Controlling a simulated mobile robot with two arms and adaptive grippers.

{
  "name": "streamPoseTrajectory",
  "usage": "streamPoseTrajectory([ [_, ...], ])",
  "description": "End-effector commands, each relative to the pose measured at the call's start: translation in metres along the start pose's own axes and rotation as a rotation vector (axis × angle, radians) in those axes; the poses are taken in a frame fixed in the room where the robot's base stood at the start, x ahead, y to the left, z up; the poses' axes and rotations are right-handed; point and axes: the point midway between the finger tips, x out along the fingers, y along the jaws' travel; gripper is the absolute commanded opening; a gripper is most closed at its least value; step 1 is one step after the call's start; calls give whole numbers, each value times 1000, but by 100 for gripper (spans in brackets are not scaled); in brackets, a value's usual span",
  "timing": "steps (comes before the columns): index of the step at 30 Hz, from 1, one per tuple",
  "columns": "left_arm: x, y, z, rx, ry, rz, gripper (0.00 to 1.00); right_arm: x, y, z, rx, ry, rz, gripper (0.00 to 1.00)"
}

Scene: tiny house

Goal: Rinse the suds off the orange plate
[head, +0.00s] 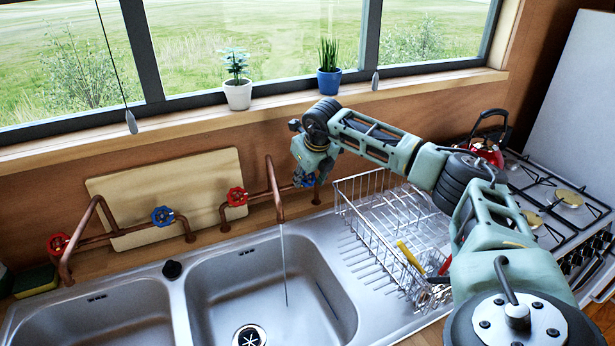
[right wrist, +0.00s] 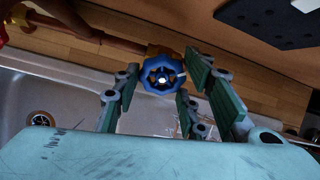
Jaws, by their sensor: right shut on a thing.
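No orange plate shows in either view. My right gripper (head: 308,177) is at the right-hand tap, shut on its blue knob (head: 311,181). In the right wrist view the blue knob (right wrist: 162,80) sits between the green fingers. A thin stream of water (head: 284,265) runs from the copper spout (head: 272,180) into the right sink basin (head: 225,290). The tap's red knob (head: 237,196) is to the left of the spout. My left gripper is not in view.
The left basin (head: 100,325) looks empty. A wire dish rack (head: 350,210) with a yellow-handled item (head: 408,254) stands right of the sink, under my right arm. A cutting board (head: 165,190) leans behind the taps. A stove with a red kettle (head: 487,152) is at right.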

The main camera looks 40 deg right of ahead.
Motion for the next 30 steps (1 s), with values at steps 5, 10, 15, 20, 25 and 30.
streamPoseTrajectory([
  [5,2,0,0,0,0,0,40,1,3,-1,-58,2,-7,13],
  [10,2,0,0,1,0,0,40,1,3,-1,-81,2,-12,13],
  [15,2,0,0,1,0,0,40,1,3,-1,-85,3,-13,13],
  [20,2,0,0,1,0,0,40,1,3,-2,-84,4,-12,13],
  [25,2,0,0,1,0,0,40,1,3,-2,-83,4,-12,49],
  [30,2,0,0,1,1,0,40,1,2,-1,-82,3,-14,56],
])
